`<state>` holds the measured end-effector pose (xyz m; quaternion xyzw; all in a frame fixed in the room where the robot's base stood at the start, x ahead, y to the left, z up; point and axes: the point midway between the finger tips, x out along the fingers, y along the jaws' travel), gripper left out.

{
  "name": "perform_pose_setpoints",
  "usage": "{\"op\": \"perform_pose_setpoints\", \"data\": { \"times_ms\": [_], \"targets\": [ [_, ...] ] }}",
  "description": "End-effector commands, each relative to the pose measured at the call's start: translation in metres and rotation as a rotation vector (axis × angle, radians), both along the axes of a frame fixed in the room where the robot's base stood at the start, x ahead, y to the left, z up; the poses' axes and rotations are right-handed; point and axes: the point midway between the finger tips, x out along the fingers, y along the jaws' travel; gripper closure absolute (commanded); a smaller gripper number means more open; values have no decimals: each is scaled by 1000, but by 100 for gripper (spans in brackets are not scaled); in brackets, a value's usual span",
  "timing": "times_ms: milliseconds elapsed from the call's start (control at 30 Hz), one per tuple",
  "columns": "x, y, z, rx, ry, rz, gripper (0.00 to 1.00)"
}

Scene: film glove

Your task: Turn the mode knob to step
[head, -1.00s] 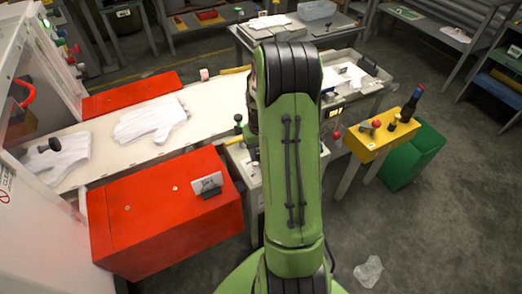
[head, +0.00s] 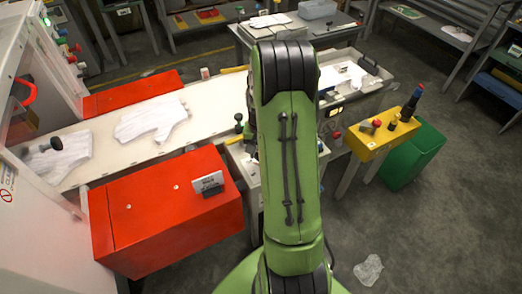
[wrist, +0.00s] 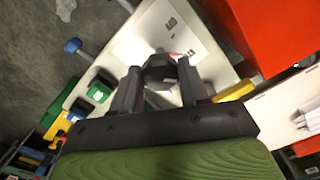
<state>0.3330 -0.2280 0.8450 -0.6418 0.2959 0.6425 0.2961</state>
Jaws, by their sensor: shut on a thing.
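The mode knob (wrist: 160,72) is a dark, faceted knob on a pale panel (wrist: 205,50) in the wrist view. My gripper (wrist: 160,76) is shut on it, one finger on each side. A printed label lies on the panel beyond the knob, but its words and the knob's pointing are too small to read. In the head view my green arm hides the knob and the gripper; part of the control box (head: 243,163) shows left of the arm.
Red boxes (head: 160,215) flank the pale conveyor (head: 100,140), which carries white gloves (head: 150,120). A yellow box (head: 385,135) and green bin (head: 415,155) stand at the right. The floor at the lower right is mostly clear.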

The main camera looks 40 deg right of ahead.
Motion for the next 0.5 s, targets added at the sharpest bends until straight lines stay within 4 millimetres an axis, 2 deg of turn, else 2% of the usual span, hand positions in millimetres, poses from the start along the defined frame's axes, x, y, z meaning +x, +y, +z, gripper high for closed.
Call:
{"op": "perform_pose_setpoints", "data": {
  "times_ms": [167,200,367,500],
  "targets": [
    [1,-1,1,-3,-4,1,86],
    [1,-1,1,-3,-4,1,54],
    [1,0,1,-2,-3,2,30],
    [0,0,0,-1,-2,2,30]
  ]
}}
